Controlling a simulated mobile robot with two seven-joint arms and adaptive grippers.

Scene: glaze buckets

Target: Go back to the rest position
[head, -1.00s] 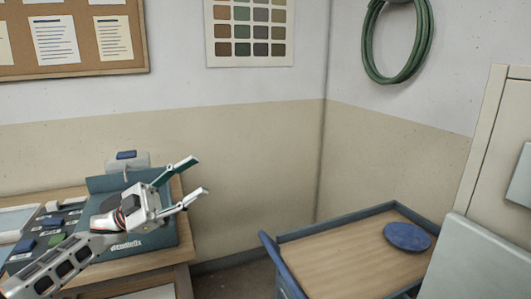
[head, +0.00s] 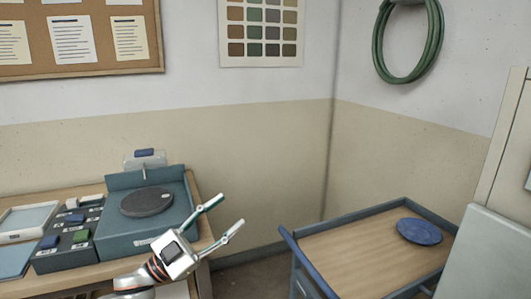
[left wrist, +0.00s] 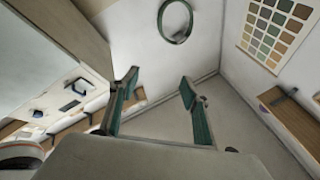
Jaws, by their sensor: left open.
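My left gripper (head: 226,217) is open and empty. In the head view it is raised in front of the bench's right end, with its fingers pointing up and to the right. In the left wrist view its two fingers (left wrist: 158,98) stand well apart with nothing between them, against the wall and floor. My right gripper shows in neither view.
A wooden bench at the left carries a teal box with a dark round plate (head: 147,202) and a dark tray (head: 68,261) with small coloured blocks. A cart (head: 350,262) with a blue lid (head: 419,231) stands right. A pale cabinet (head: 490,235) is at the right edge.

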